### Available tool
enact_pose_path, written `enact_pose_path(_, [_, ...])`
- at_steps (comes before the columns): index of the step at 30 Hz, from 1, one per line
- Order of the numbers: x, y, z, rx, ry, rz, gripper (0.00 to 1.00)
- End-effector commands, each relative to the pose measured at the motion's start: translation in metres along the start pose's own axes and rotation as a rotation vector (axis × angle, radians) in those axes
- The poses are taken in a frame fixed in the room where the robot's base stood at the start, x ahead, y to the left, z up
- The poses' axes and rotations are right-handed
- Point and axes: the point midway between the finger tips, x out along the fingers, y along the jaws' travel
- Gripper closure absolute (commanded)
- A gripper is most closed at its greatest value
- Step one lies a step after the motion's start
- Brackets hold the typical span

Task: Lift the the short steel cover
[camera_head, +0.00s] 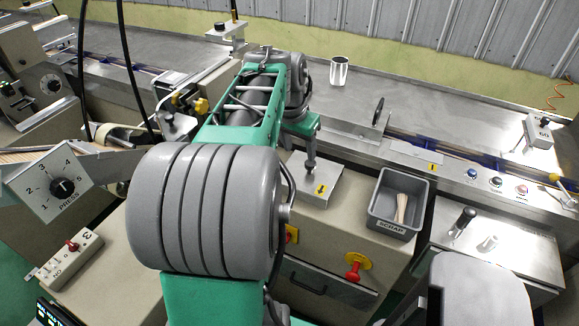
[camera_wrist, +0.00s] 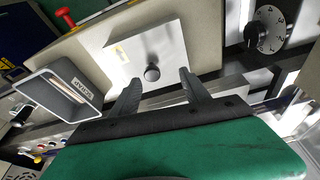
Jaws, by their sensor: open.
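The short steel cover (camera_head: 322,190) is a flat, bright metal plate with a yellow arrow label, on the machine's front ledge just left of the grey bin. A dark knob stands on it; the plate (camera_wrist: 135,48) and knob (camera_wrist: 152,73) also show in the wrist view. My gripper (camera_wrist: 160,80) is open in the wrist view, its two dark fingers spread with the knob between their tips. I see no finger touching the knob. In the head view my green arm reaches over the plate and hides part of it; the fingers are hard to make out there.
A grey scrap bin (camera_head: 376,217) with pale sticks stands right of the cover. A metal cup (camera_head: 339,72) is on the steel table behind. A larger steel plate (camera_head: 510,250) with a black handle (camera_head: 463,219) lies at the right. A red knob (camera_head: 353,271) is on the front below.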

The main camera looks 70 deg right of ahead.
Motion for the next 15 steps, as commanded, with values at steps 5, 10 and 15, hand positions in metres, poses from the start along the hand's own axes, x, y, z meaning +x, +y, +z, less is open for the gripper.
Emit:
enact_pose_path(5, [0.015,0.026,-0.016,0.083,-0.002,0.023,0.46])
enact_pose_path(10, [0.037,0.022,-0.014,0.076,-0.001,0.020,0.46])
enact_pose_path(15, [0.068,0.020,-0.012,0.075,-0.002,0.021,0.46])
